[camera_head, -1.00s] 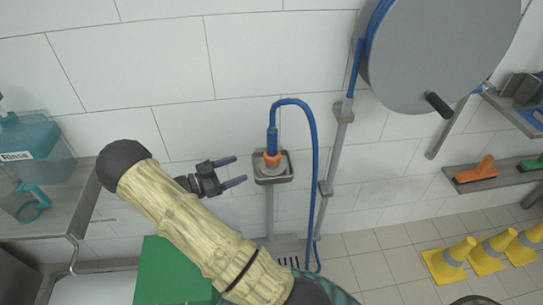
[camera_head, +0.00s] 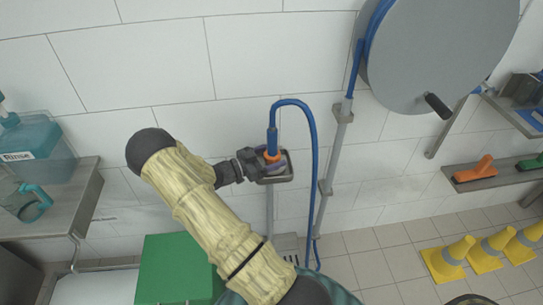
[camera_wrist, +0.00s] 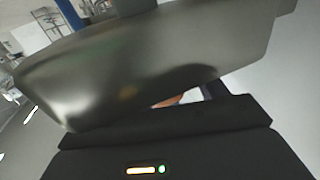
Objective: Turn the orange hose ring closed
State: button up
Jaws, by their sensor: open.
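The orange hose ring (camera_head: 272,155) sits at the lower end of the blue hose (camera_head: 311,150), above a small grey tray (camera_head: 288,178) on a post by the wall. My gripper (camera_head: 268,163) is open at the ring, with its fingers reaching to either side of it. I cannot tell whether the fingers touch the ring. In the wrist view a large grey metal surface fills most of the picture. A small orange patch of the ring (camera_wrist: 172,101) shows below it, and the rest is hidden.
A big grey hose reel (camera_head: 440,50) with a black handle hangs at the upper right. A shelf (camera_head: 75,205) with a Rinse container (camera_head: 38,150) and a jug is at the left. A green box (camera_head: 175,270) stands below my arm. Yellow cones (camera_head: 450,260) stand on the floor at the right.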

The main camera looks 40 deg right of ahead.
jog(key=c, duration=1)
jog(key=shift+f, duration=0.1)
jog(key=m+g+y+b, duration=0.1)
jog(key=m+g+b, duration=0.1)
jog(key=g, duration=0.1)
jog(key=shift+d+f, duration=0.1)
jog(key=shift+m+g+y+b, duration=0.6)
jog(key=shift+m+g+b, duration=0.25)
jog(key=shift+g, duration=0.25)
jog(key=shift+r+m+g+y, duration=0.2)
jog(key=shift+m+g+y, duration=0.25)
jog(key=shift+g, duration=0.25)
jog(key=o, duration=1)
